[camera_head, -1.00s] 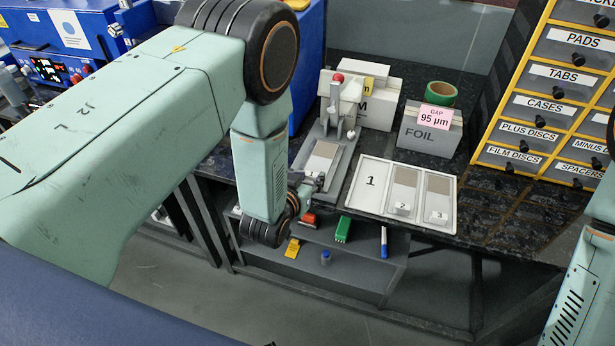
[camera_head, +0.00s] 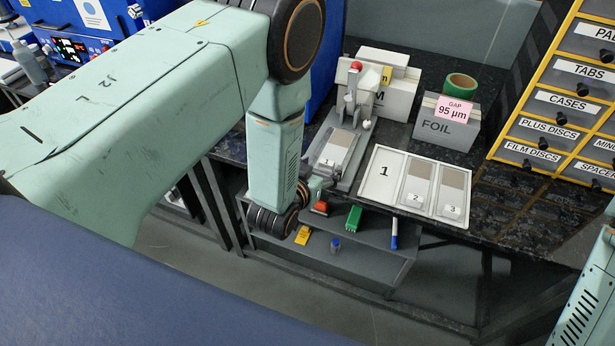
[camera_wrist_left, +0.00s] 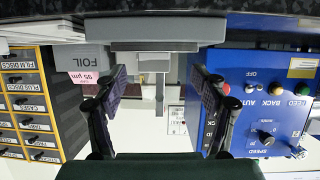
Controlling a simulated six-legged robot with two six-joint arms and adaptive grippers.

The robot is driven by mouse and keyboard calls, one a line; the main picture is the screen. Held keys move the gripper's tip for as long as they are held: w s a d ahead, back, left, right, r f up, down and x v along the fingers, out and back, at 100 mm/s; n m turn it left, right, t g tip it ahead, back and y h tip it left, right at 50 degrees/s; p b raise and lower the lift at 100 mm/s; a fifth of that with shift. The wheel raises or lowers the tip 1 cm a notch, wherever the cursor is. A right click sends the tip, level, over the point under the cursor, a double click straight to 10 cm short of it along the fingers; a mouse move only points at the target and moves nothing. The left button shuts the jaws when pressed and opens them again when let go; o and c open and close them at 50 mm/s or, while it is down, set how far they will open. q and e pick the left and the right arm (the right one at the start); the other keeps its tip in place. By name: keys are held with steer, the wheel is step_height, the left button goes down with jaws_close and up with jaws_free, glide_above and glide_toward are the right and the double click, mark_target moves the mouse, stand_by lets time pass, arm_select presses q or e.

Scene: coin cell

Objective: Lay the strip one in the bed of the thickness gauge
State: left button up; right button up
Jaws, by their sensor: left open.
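Strip one (camera_head: 339,145), a pale card with a grey-brown coating and a "1" label, lies in the bed of the thickness gauge (camera_head: 350,178). The gauge has a red-topped post at its back. My left gripper (camera_head: 320,184) is at the front edge of the gauge, apart from the strip, partly hidden by its own wrist. In the left wrist view its two fingers (camera_wrist_left: 158,78) are spread with nothing between them; the gauge's grey end (camera_wrist_left: 155,45) shows beyond, upside down. My right gripper is out of view.
The white tray (camera_head: 377,192) right of the gauge has an empty slot 1 and strips two (camera_head: 420,182) and three (camera_head: 452,190). A foil box (camera_head: 440,130) with green tape stands behind. Drawers (camera_head: 550,130) are at right; a lower shelf (camera_head: 370,262) holds small items.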

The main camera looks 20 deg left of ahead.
arm_select(q)
steer(key=v, duration=1)
steer(key=shift+p, duration=0.35)
steer(key=s+a+f+n+g+y, duration=0.1)
steer(key=s+a+f+g, duration=0.3)
steer(key=s, duration=0.3)
steer(key=s+a+f+g, duration=0.1)
steer(key=s+f+g, duration=0.3)
steer(key=s+f, duration=0.25)
steer(key=s+f+g, duration=0.1)
steer(key=s+g, duration=0.4)
steer(key=s, duration=0.8)
steer(key=shift+s+a, duration=0.25)
steer(key=shift+s, duration=0.15)
